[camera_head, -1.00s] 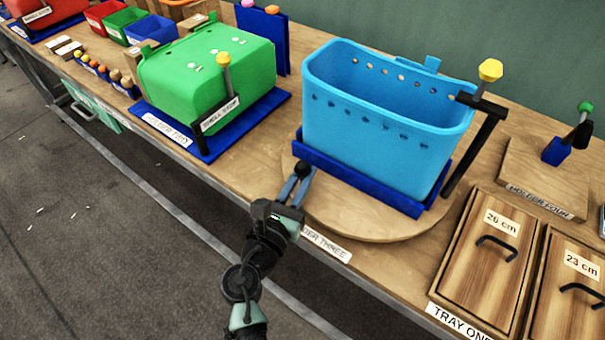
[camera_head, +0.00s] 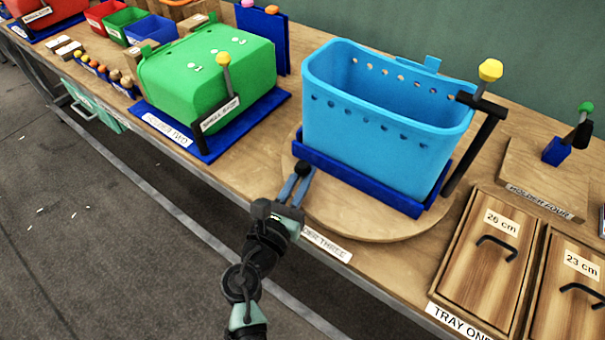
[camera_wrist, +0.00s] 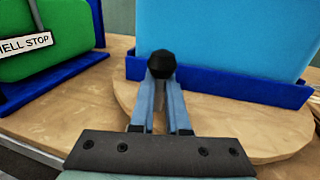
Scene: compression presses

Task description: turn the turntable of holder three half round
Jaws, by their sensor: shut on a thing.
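The turntable (camera_head: 371,226) of holder three is a round wooden disc on the bench, and its front rim also shows in the wrist view (camera_wrist: 235,134). A light blue perforated basket (camera_head: 375,130) stands upright in a dark blue base (camera_head: 345,177) on it. A black round knob (camera_head: 303,169) sits at the disc's front left edge. In the wrist view the knob (camera_wrist: 161,64) is between the tips of my gripper (camera_wrist: 161,80). My gripper (camera_head: 297,183) is shut on the knob, in front of the dark blue base.
A green shell (camera_head: 205,75) on a blue base stands to the left. A black arm with a yellow knob (camera_head: 490,70) rises at the basket's right. Wooden tray lids (camera_head: 485,262) lie at the right front. A label (camera_head: 327,244) lies at the bench's front edge.

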